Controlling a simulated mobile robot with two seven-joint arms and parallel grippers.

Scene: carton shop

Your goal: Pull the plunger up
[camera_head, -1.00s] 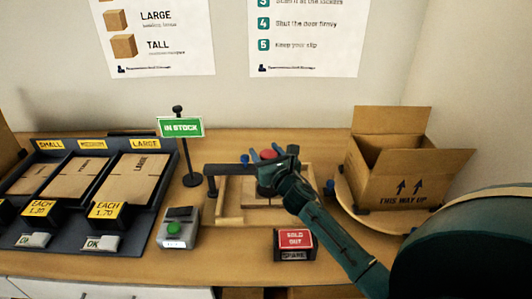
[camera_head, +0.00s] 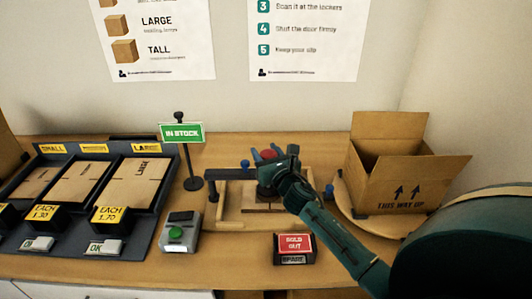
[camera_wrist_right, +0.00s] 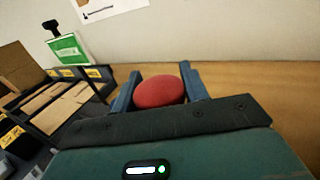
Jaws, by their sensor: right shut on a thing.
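The plunger shows as a red rounded knob (camera_head: 268,155) above a wooden frame (camera_head: 235,218) in the middle of the table. In the right wrist view the red knob (camera_wrist_right: 160,91) sits between the two blue fingers. My right gripper (camera_head: 265,158) is shut on the knob from the front right. The plunger's lower part is hidden behind my gripper and arm. My left gripper is in neither view.
A grey box with a green button (camera_head: 175,233) and an IN STOCK sign (camera_head: 182,132) stand left of the frame. A SOLD OUT block (camera_head: 295,243) is in front. An open carton (camera_head: 400,190) stands at right on a round wooden board. Carton trays (camera_head: 140,248) fill the left.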

